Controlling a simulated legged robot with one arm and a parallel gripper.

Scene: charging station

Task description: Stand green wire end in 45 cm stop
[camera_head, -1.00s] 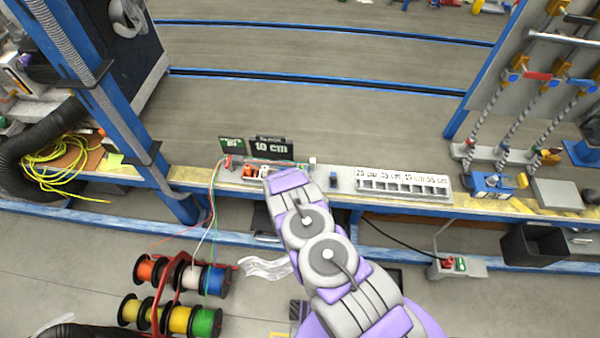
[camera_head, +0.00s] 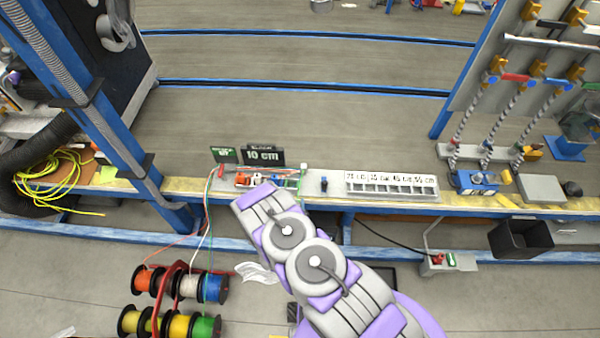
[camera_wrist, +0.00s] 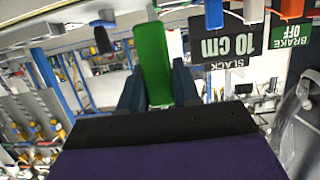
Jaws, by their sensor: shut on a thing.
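The green wire end (camera_wrist: 153,55), a green block, is held between the dark fingers of my gripper (camera_wrist: 157,88) in the wrist view. In the head view my arm hides the gripper and this end. A green wire (camera_head: 291,170) shows at the right of the wire fixture (camera_head: 232,182). The stop strip (camera_head: 390,190) is a pale rail with a row of slots, labelled 25, 35, 45 and 55 cm. The 45 cm label (camera_head: 402,179) is right of the strip's middle. My arm's end is left of the strip, in front of the fixture.
A black 10 cm slack sign (camera_head: 264,156) and a green brake sign (camera_head: 224,155) stand behind the fixture. Wire spools (camera_head: 180,300) stand on the floor. Behind the bench is open floor.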

